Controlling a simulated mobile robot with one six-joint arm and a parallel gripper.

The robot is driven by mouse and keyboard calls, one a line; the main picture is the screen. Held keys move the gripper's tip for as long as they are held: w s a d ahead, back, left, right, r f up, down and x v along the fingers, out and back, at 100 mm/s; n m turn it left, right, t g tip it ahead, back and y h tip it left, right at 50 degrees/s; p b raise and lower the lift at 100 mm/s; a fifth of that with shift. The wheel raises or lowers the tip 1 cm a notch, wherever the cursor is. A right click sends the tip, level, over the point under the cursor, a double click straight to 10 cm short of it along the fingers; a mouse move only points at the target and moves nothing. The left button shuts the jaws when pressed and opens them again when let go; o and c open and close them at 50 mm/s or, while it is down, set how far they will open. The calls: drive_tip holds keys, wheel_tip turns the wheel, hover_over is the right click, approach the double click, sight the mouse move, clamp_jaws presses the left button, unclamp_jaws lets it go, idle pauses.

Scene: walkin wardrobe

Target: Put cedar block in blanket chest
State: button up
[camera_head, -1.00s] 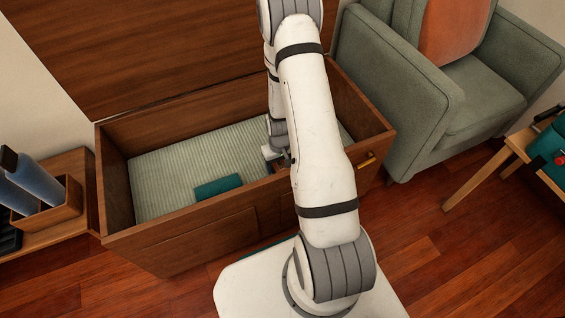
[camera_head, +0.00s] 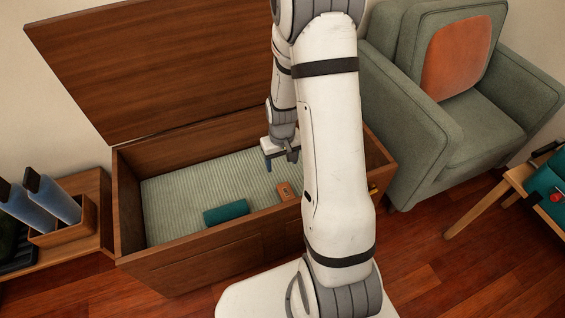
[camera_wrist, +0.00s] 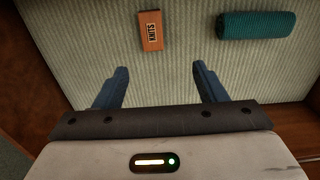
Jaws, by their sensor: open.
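The cedar block (camera_head: 284,191), a small orange-brown block, lies on the striped liner inside the open wooden blanket chest (camera_head: 200,252). In the wrist view the block (camera_wrist: 151,30) shows a label reading "KNITS". My gripper (camera_head: 281,160) is above the chest's interior, empty, with its blue fingers apart. In the wrist view the fingertips (camera_wrist: 158,72) point toward the block, which lies apart from them. My arm covers the right part of the chest.
A teal rolled cloth (camera_head: 226,212) lies on the liner left of the block. The raised chest lid (camera_head: 160,65) stands behind. A green armchair (camera_head: 420,130) is close on the right. A low shelf with blue bottles (camera_head: 50,198) is at left.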

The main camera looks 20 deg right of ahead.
drive_tip(key=s+a+r, duration=0.3)
drive_tip(key=s+r, duration=0.5)
drive_tip(key=r, duration=0.3)
drive_tip(key=s+a+r+t, duration=0.1)
drive_tip(key=s+a+r, duration=0.2)
drive_tip(key=s+r, duration=0.4)
wheel_tip(320, 180, up, 4)
drive_tip(key=shift+s+a+f, duration=0.1)
drive_tip(key=shift+s+a, duration=0.2)
drive_tip(key=shift+s, duration=0.1)
